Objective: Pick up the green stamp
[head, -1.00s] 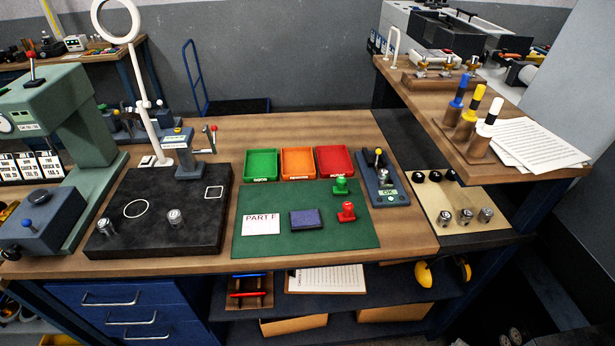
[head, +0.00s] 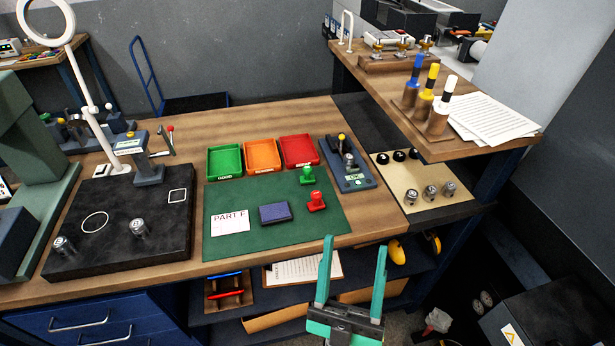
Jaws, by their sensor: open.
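The green stamp (head: 307,176) stands upright on the green mat (head: 260,246), near the mat's upper right corner. The red stamp (head: 316,201) stands just below it on the same mat. A dark blue ink pad (head: 275,213) and a white card marked PART F (head: 230,221) lie to the left. My gripper (head: 354,240) is at the lower middle of the head view, in front of the bench edge. Its two teal fingers point up and stand wide apart, with nothing between them. It is apart from the green stamp.
Green, orange and red trays (head: 263,155) stand behind the mat. A blue-grey gauge fixture (head: 348,166) with a lever is right of the green stamp. A black plate (head: 120,225) lies left. A raised shelf (head: 450,146) with colour-topped handles is at the right.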

